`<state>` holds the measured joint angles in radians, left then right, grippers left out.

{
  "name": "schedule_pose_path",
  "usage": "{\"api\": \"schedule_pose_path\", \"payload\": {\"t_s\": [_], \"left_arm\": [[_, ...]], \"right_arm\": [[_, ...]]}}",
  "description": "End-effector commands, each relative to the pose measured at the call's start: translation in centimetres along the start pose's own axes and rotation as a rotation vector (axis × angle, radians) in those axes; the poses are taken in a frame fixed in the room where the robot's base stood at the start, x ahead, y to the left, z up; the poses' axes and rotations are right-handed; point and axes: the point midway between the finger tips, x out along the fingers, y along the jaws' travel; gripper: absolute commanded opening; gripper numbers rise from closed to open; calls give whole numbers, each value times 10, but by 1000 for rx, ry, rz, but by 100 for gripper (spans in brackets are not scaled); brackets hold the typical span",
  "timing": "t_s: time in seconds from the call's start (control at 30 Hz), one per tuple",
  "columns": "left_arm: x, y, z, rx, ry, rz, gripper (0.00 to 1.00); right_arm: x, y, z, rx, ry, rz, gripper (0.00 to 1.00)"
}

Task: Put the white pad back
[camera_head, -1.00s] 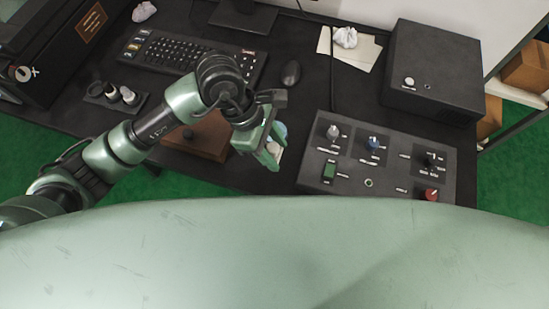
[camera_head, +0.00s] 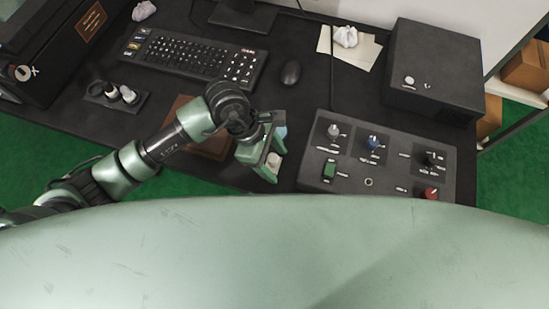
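My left gripper (camera_head: 261,164) points down over the dark desk, between the brown pad and the control panel. A small whitish piece (camera_head: 273,160), which may be the white pad, shows at its fingers. I cannot tell whether the fingers grip it or stand around it. A pale blue piece (camera_head: 281,131) shows just behind the gripper, partly hidden by it. My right gripper is not in view.
A control panel (camera_head: 325,201) with knobs stands close to the right of the gripper. A brown pad (camera_head: 212,150) lies under my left arm. A small dark holder (camera_head: 95,98) with round parts lies at left. Keyboard (camera_head: 190,55) and mouse (camera_head: 290,73) are behind.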

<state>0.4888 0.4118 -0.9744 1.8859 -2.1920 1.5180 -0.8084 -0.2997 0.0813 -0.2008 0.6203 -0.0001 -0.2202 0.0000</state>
Motion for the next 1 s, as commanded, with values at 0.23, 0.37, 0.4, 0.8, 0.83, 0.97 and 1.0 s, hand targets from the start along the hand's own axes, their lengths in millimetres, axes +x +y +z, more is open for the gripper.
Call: {"api": "schedule_pose_path", "payload": {"t_s": [0.23, 0.37, 0.4, 0.8, 0.83, 0.97, 1.0], "left_arm": [[0, 0, 0, 0, 0, 0, 66], [-4, 0, 2, 0, 0, 0, 66], [-6, 1, 1, 0, 1, 2, 66], [-85, 2, 0, 1, 1, 5, 66], [-90, 1, 0, 2, 2, 5, 66], [-110, 1, 1, 1, 1, 4, 66], [-114, 1, 1, 0, 1, 2, 66]], "right_arm": [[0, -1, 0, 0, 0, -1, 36], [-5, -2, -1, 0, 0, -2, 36], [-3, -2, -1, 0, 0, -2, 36], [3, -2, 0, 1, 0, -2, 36], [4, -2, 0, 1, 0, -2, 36], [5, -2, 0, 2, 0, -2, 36], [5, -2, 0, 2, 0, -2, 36]]}}
